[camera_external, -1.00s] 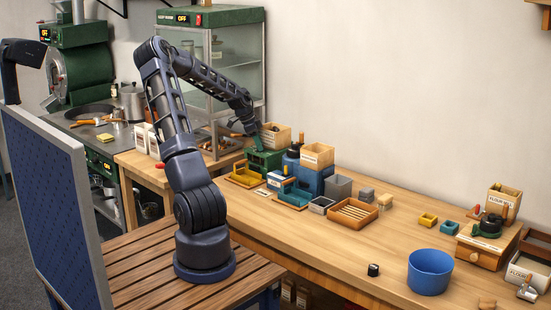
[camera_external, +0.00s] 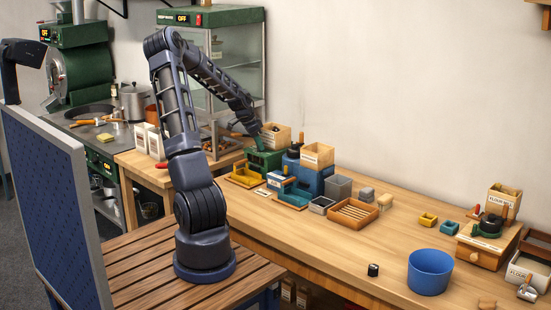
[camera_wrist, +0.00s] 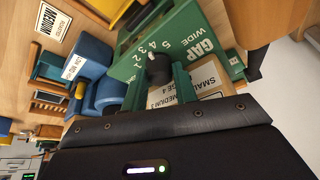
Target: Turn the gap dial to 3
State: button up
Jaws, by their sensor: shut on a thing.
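The gap dial is a small black knob (camera_wrist: 158,70) with a white mark, on the green machine's panel (camera_wrist: 193,28) in the wrist view. Numbers 5, 4 and 3 and the words GAP and WIDE are printed beside it. The white mark seems to point near 4, but it is too small to be sure. My gripper (camera_wrist: 158,78) has its green fingers on either side of the knob and is shut on it. In the external view my gripper (camera_external: 259,142) is over the green machine (camera_external: 265,161); the dial is hidden there.
A card (camera_wrist: 197,82) reading SMALL and MEDIUM lies below the dial. A blue machine (camera_wrist: 90,60) stands close on the left in the wrist view. A yellow tray (camera_external: 243,180) and a wooden bin (camera_external: 275,134) flank the green machine.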

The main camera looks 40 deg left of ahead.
jog(key=shift+d+n+y, duration=0.1)
jog(key=shift+n+y, duration=0.3)
jog(key=shift+n, duration=0.8)
jog(key=o, duration=0.7)
jog(key=v, duration=1.1)
jog(key=shift+s+d+f, duration=0.1)
jog(key=shift+s+f, duration=0.05)
